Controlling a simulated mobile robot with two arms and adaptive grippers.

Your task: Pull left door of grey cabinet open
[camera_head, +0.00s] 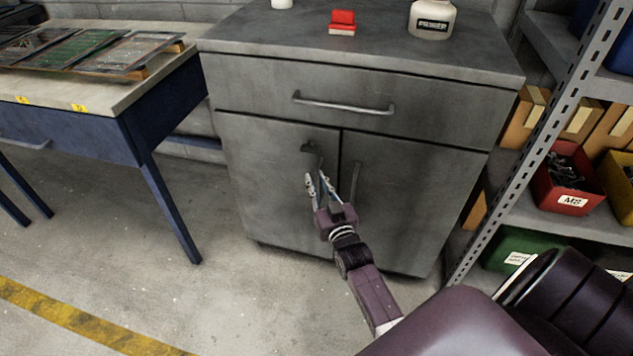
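The grey cabinet (430,105) stands ahead, with a wide drawer above two doors. Its left door (262,185) looks closed and flush with the right door (405,200). My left gripper is not in view.
A red object (342,22) and a labelled white jar (432,20) stand on the cabinet top. A blue-legged workbench (95,115) is at left, a metal shelf rack (540,140) with bins close at right. The floor (235,290) before the left door is clear.

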